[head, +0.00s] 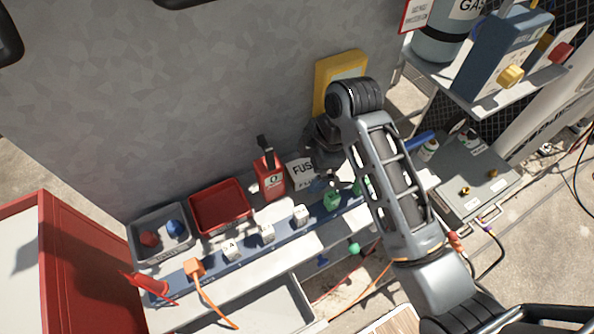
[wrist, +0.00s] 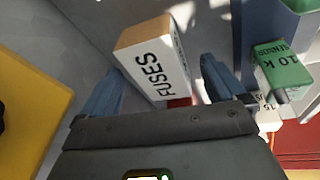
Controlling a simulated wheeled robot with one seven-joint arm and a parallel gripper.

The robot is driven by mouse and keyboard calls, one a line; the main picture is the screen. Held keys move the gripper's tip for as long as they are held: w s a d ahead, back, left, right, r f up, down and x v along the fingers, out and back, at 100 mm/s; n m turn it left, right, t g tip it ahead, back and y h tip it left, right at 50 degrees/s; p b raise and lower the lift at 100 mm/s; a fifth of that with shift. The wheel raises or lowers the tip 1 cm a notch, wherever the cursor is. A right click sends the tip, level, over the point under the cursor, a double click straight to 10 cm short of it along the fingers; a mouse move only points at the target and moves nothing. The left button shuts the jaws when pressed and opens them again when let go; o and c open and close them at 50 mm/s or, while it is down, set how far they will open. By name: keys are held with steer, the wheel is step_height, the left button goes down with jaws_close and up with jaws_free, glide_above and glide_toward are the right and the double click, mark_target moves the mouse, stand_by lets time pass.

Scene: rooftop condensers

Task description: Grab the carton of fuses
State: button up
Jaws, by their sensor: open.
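The carton of fuses (head: 301,171) is a white box with dark lettering, standing on the shelf by the grey wall, partly hidden behind my gripper (head: 321,184) in the head view. In the wrist view the carton (wrist: 160,62) shows a tan top and a white face reading FUSES. My gripper (wrist: 162,66) is open, with one blue finger on each side of the carton in that view. I cannot tell whether either finger touches it.
A green box (wrist: 283,66) marked 10 K sensor is right of my gripper in the wrist view. A yellow case (head: 338,68) is behind the arm. A red tray (head: 219,183) and grey bin (head: 135,251) sit farther left.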

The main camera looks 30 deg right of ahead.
steer(key=c, duration=1.3)
steer(key=shift+o, duration=0.2)
steer(key=shift+r, duration=0.15)
